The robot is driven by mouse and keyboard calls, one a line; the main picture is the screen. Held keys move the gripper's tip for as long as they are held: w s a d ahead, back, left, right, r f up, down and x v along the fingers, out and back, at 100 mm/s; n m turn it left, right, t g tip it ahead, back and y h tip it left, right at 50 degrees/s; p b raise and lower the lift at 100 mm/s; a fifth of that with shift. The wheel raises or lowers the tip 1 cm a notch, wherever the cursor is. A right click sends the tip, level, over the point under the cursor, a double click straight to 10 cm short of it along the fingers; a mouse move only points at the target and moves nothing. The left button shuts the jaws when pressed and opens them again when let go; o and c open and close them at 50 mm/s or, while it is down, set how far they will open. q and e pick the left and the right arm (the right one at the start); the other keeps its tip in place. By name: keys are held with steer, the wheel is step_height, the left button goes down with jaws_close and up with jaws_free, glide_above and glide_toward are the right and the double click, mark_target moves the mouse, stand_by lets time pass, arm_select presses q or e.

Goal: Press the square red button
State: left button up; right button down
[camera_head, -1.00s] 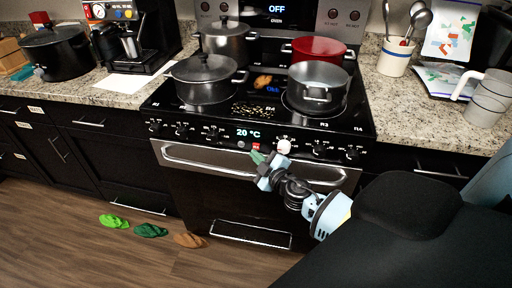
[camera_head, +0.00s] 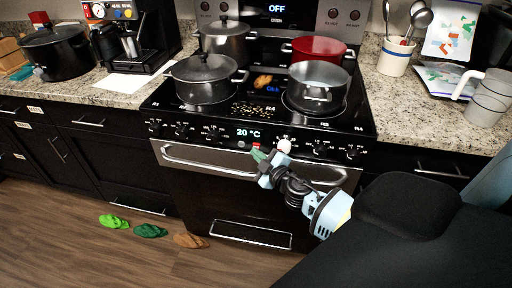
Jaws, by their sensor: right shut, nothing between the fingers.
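The small square red button (camera_head: 256,145) sits on the stove's black front panel, just right of and below the "20 °C" display (camera_head: 248,134). My right gripper (camera_head: 258,154) is shut and empty, with its green fingertips right at the button's lower edge. The fingertips hide part of the button, and I cannot tell whether they touch it. My left gripper is not in view.
A white knob (camera_head: 284,146) sticks out just right of the button, close to my right gripper. Black knobs line the panel on both sides. The oven handle (camera_head: 205,161) runs below. Pots (camera_head: 205,80) stand on the cooktop. Slippers (camera_head: 150,230) lie on the floor.

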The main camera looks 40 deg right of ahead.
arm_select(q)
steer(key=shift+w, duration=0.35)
arm_select(e)
steer(key=shift+w+d, duration=0.25)
steer(key=shift+d, duration=0.05)
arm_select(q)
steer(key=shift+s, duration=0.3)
arm_select(e)
steer(key=shift+s+a, duration=0.5)
steer(key=shift+a, duration=0.1)
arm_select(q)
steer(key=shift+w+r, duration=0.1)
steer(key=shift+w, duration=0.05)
arm_select(e)
steer(key=shift+s+a, duration=0.1)
steer(key=shift+s+a, duration=0.65)
steer(key=shift+a, duration=0.1)
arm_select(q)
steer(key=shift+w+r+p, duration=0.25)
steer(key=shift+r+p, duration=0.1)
arm_select(e)
steer(key=shift+s+a, duration=0.9)
steer(key=shift+a, duration=0.15)
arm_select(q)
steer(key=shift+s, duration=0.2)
